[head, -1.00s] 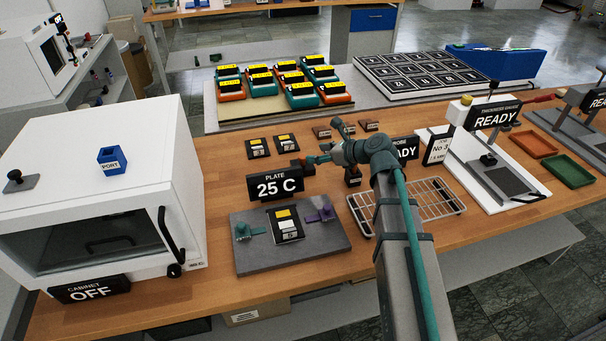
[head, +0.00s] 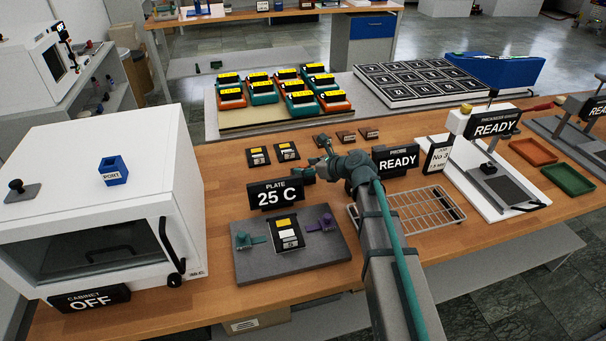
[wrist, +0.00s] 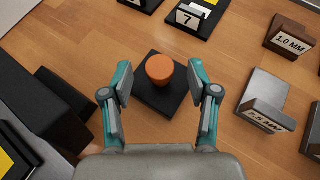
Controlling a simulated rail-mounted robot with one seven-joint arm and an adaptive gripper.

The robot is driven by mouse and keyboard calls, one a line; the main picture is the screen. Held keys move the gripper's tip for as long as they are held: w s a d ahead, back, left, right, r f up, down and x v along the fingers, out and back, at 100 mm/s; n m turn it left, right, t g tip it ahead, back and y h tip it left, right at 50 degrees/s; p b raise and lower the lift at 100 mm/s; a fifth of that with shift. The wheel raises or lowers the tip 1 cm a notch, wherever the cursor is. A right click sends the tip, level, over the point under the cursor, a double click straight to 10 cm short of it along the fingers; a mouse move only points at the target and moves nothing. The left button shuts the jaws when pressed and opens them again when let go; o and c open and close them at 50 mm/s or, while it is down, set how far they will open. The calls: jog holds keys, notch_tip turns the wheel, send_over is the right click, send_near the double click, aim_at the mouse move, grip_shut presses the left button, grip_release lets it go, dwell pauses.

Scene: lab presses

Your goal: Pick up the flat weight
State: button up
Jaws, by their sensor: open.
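The flat weight is a dark square plate (wrist: 173,103) with a round orange knob (wrist: 159,68), lying on the wooden bench in the wrist view. My gripper (wrist: 159,80) is open above it, with one teal-and-grey finger on each side of the knob. The fingers look apart from the knob, and nothing is held. In the head view my gripper (head: 316,166) is low over the bench behind the "PLATE 25 C" sign. There the weight is mostly hidden by my gripper and cannot be made out clearly.
Black labelled cards (head: 258,156) lie left of my gripper. Small thickness blocks (head: 346,136) stand behind it; blocks marked 1.0 MM (wrist: 290,37) and 7.5 MM (wrist: 264,101) show in the wrist view. The plate sign (head: 277,193), probe sign (head: 396,160) and wire rack (head: 425,208) stand near.

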jog(key=shift+x, duration=1.1)
jog(key=shift+c, duration=0.4)
grip_shut()
jog(key=shift+r, duration=0.15)
